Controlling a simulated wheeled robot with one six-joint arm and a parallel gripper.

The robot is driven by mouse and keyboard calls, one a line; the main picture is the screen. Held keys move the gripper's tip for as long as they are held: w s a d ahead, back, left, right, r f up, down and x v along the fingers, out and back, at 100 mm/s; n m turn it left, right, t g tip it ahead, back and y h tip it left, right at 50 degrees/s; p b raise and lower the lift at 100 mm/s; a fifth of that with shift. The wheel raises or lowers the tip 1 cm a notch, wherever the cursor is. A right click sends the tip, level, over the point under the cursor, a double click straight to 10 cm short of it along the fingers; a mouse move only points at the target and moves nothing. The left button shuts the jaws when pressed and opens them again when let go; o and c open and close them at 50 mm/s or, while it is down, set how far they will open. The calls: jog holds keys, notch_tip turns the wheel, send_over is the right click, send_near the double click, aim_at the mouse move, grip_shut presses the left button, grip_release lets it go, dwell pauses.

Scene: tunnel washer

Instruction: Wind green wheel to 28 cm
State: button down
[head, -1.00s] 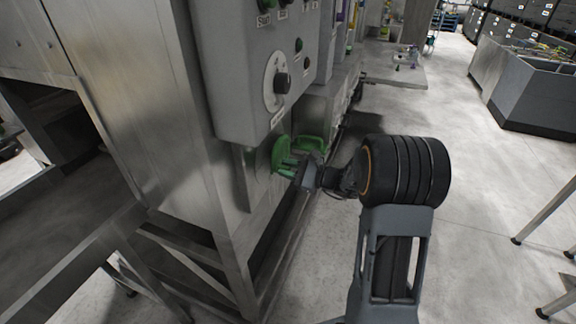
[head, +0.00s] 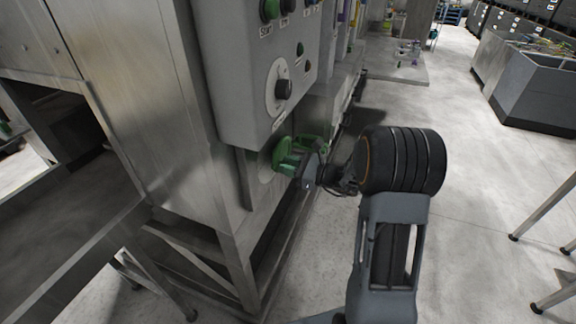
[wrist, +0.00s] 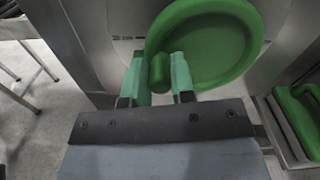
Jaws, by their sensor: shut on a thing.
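The green wheel (wrist: 215,45) fills the upper middle of the wrist view, mounted on the machine's metal side. In the head view the green wheel (head: 281,152) sits low, under the grey control box. My gripper (wrist: 159,75) is shut on the wheel's green handle knob (wrist: 159,72), one finger on each side of it. In the head view my gripper (head: 296,165) reaches the wheel from the right and hides part of it. No readable height scale or number shows.
The grey control box (head: 235,75) with a black dial (head: 284,88) and buttons overhangs the wheel. Another green part (wrist: 300,118) shows at the right of the wrist view. Metal frame legs stand below; open floor (head: 480,180) lies to the right.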

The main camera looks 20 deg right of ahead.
jog(key=shift+r, duration=0.15)
jog(key=c, duration=1)
grip_release()
jog(key=shift+o, duration=0.2)
jog(key=b+v, duration=0.3)
jog(key=v, duration=1)
jog(key=shift+s+d, duration=0.25)
jog(key=shift+d, duration=0.1)
